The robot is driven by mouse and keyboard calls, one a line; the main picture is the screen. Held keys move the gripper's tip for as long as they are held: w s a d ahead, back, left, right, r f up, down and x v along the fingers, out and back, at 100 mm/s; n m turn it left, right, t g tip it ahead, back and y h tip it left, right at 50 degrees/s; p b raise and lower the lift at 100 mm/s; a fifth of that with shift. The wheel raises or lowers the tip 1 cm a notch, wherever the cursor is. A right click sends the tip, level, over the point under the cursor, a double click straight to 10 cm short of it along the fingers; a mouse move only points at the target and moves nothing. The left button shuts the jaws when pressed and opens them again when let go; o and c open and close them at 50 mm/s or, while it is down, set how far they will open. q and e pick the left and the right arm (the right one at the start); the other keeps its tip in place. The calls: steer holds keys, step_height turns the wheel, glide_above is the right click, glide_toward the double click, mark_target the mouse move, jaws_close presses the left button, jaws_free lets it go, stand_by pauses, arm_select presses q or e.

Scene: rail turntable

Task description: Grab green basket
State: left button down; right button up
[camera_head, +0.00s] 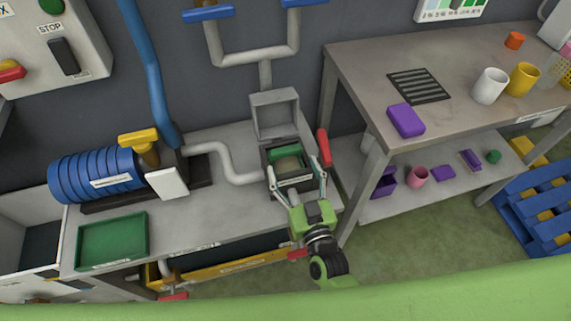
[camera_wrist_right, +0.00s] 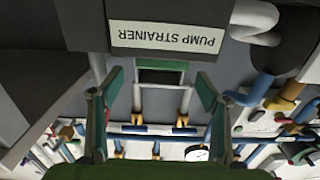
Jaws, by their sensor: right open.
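The green basket (camera_head: 285,153) sits inside the open pump strainer housing (camera_head: 292,184), whose square lid (camera_head: 275,113) stands raised behind it. A brownish round mass shows in the basket. My right gripper (camera_head: 295,167) reaches in from the front, its open fingers spread to either side of the housing. In the wrist view, the picture is upside down; the open fingers (camera_wrist_right: 160,79) frame a green strip (camera_wrist_right: 161,65), apparently part of the basket. The "PUMP STRAINER" label (camera_wrist_right: 166,37) shows above it. Nothing is visibly held. Contact with the basket cannot be told. My left gripper is out of view.
A red handle (camera_head: 323,146) stands close right of the housing. A grey pipe (camera_head: 230,162) joins it from the left. A table (camera_head: 450,60) with cups stands right.

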mark_target(287, 154)
steer(key=shift+w+a, duration=0.3)
steer(key=shift+w, duration=0.8)
steer(key=shift+w+a, duration=0.25)
steer(key=shift+w, duration=0.85)
steer(key=shift+w+a, duration=0.3)
steer(key=shift+w, duration=0.8)
steer(key=c, duration=1.4)
steer(key=shift+c, duration=0.7)
steer(key=shift+r+p, duration=0.15)
steer(key=shift+p, duration=0.2)
